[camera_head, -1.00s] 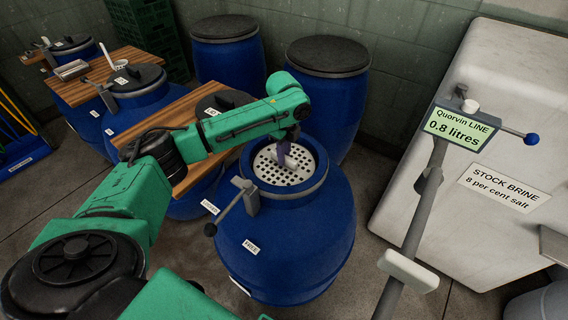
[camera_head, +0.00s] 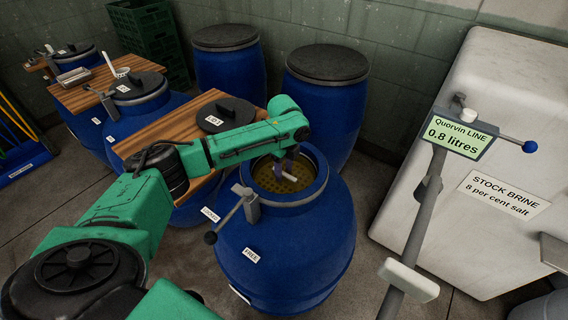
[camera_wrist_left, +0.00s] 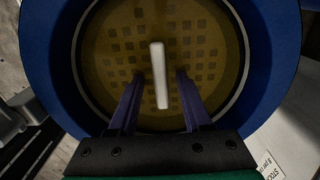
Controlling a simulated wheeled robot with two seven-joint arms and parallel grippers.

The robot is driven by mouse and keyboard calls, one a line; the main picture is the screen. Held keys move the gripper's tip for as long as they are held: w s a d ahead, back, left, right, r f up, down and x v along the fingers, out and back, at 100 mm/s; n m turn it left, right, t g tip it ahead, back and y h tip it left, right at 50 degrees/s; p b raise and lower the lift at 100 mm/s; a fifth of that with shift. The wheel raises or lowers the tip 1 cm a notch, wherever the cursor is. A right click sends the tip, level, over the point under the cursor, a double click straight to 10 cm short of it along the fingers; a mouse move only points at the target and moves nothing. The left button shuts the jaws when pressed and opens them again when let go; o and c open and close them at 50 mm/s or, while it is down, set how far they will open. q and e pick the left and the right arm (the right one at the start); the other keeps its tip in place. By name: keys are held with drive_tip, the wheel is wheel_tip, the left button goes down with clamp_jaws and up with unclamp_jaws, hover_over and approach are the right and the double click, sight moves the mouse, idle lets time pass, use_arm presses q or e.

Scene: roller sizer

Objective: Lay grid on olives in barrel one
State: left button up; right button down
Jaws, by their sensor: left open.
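The open blue barrel (camera_head: 300,240) stands at the middle of the head view. The round grid (camera_head: 268,180) lies level inside its mouth, tinted yellow-brown, seemingly under liquid; it also shows in the left wrist view (camera_wrist_left: 115,60). Its white bar handle (camera_wrist_left: 160,75) stands out pale. My left gripper (camera_head: 286,166) reaches down into the barrel mouth. Its purple fingers are open, one on each side of the handle, with a gap on both sides in the left wrist view. No olives can be made out beneath the grid. My right gripper is out of view.
A grey clamp with a lever (camera_head: 245,204) sits on the barrel's left rim. A wooden board (camera_head: 150,150) with a dark lid (camera_head: 225,112) lies left. Closed blue barrels (camera_head: 325,95) stand behind. A dosing post with a display (camera_head: 458,134) and white brine tank (camera_head: 500,90) stand right.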

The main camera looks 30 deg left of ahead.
sight(284, 173)
use_arm(q)
wheel_tip(284, 173, up, 12)
drive_tip(key=b, duration=0.1)
drive_tip(key=shift+f, duration=0.25)
drive_tip(key=shift+f, duration=0.1)
